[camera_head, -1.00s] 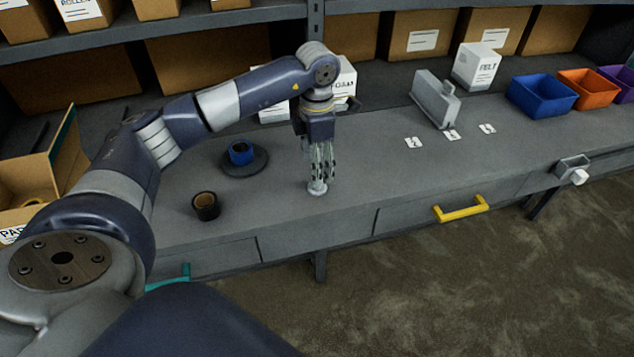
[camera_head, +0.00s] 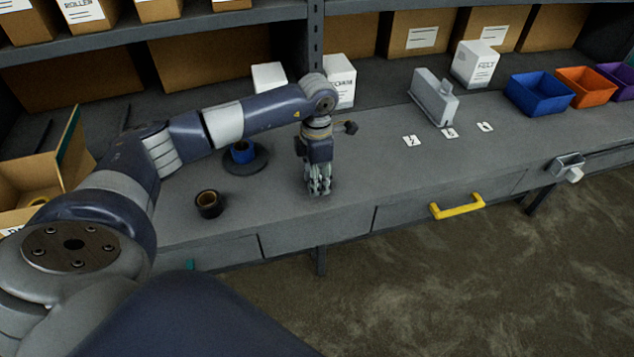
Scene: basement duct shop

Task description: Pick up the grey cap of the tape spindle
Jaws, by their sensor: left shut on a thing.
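My left gripper (camera_head: 319,188) is down at the grey bench top, near the front edge, with its fingers closed. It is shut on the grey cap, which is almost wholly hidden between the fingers. The tape spindle stands to the left, behind my forearm: a dark round base (camera_head: 258,165) with a blue tape roll (camera_head: 242,156) on it. My forearm passes in front of its upper part. My right gripper is not in view.
A black tape roll (camera_head: 208,204) stands on the bench (camera_head: 380,175) at the left front. White boxes (camera_head: 341,84) stand behind my wrist. A grey dispenser (camera_head: 434,98), number cards and coloured bins (camera_head: 540,95) lie right. An open carton (camera_head: 30,180) is left.

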